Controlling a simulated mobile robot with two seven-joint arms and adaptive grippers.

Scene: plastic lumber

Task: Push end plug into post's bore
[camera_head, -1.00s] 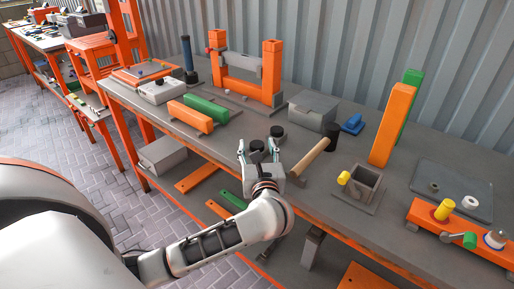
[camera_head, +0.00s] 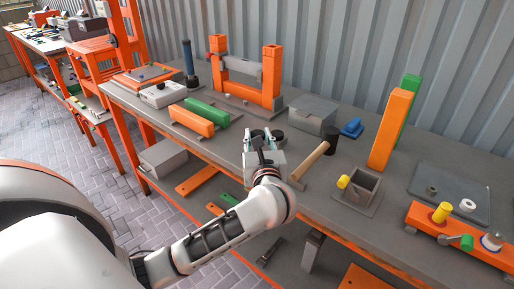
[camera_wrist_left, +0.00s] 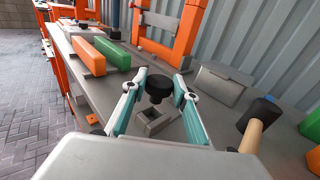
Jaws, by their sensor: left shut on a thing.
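The black end plug (camera_wrist_left: 158,84) has a round flat head and a narrower lower part. My left gripper (camera_wrist_left: 160,80) is shut on it, the plug sitting between its two teal fingertips. In the head view my left gripper (camera_head: 264,140) is over the bench, left of the mallet. A grey block with a square opening (camera_wrist_left: 153,121) lies below the plug in the wrist view. Whether they touch is not clear. An orange frame with two upright posts (camera_head: 271,75) stands behind. I cannot make out which post has the bore. My right gripper is not in view.
A mallet (camera_head: 312,160) lies right of the gripper, with a grey box (camera_head: 314,117) behind. Orange (camera_head: 191,119) and green (camera_head: 207,109) bars lie to the left. A grey square socket (camera_head: 361,186) and tall orange piece (camera_head: 390,130) stand right.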

